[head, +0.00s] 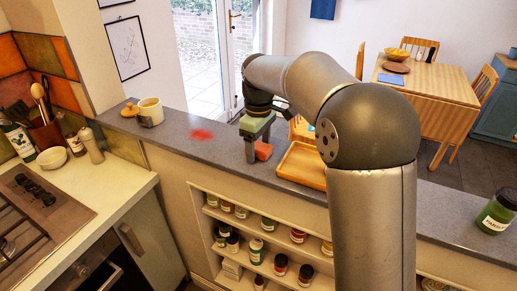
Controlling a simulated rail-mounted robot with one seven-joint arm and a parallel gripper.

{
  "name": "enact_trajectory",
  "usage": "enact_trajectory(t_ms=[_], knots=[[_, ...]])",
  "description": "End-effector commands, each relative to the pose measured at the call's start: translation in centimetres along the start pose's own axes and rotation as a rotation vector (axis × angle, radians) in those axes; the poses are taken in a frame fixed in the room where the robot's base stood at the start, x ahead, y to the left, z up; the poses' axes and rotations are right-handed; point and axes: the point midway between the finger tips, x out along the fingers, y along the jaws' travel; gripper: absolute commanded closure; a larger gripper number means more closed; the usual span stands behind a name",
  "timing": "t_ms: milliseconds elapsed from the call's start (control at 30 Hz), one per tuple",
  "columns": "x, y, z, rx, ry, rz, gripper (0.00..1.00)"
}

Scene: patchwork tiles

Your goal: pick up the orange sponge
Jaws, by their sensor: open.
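An orange-red block that looks like the sponge (264,151) lies on the grey ledge, left of a wooden tray. My gripper (259,150) points down over the ledge at the sponge. Its jaws are open. One finger stands at the left of the sponge; the other is hard to make out. I cannot tell whether either finger touches it.
The wooden tray (302,166) sits close to the right of the sponge. A blurred red patch (202,134) shows on the ledge to the left. A mug (151,112) stands farther left, and a green jar (498,211) at far right. Jars fill shelves below.

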Motion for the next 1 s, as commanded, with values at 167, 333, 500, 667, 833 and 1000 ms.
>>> enact_trajectory(t_ms=[167, 333, 500, 667, 833, 1000], knots=[[0.0, 0.0, 0.0, 0.000, 0.000, 0.000, 0.44], [0.0, 0.0, 0.0, 0.000, 0.000, 0.000, 0.80], [0.0, 0.0, 0.0, 0.000, 0.000, 0.000, 0.80], [-0.3, 0.0, 0.0, 0.000, 0.001, 0.000, 0.80], [-1.7, 0.1, -0.1, -0.001, 0.002, 0.002, 0.80], [-4.8, -1.2, 0.8, -0.001, 0.003, 0.004, 0.80]])
